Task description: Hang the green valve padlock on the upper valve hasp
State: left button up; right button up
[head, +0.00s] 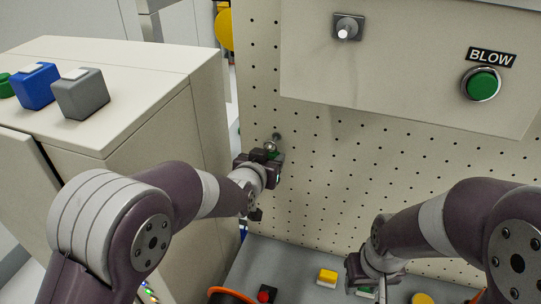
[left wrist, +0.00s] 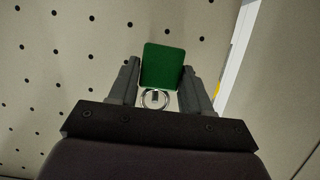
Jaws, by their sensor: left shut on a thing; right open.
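The green padlock (head: 272,155) shows only partly in the head view, between the fingers of my left gripper (head: 268,158). In the left wrist view its flat green body (left wrist: 168,65) sits between the two fingers (left wrist: 160,85), with a metal ring (left wrist: 155,98) beside it. A small metal fitting (head: 276,137), apparently a hasp, sticks out of the perforated panel just above the gripper. I cannot tell whether the padlock's shackle is through it. My right gripper (head: 372,272) is open, low over the grey bench.
The perforated panel (head: 340,170) rises behind both grippers. A cabinet (head: 150,110) stands close at the left with blue (head: 36,85) and grey (head: 80,93) blocks on top. Yellow (head: 327,277), red (head: 266,294) and green (head: 365,292) items lie on the bench (head: 295,265).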

pick_arm(q)
jog(key=shift+s+a, duration=0.1)
jog(key=shift+s, duration=0.35)
jog(key=s+a, duration=0.2)
jog(key=s, duration=0.4)
jog(key=shift+r+b, duration=0.2)
jog(key=shift+b, duration=0.2)
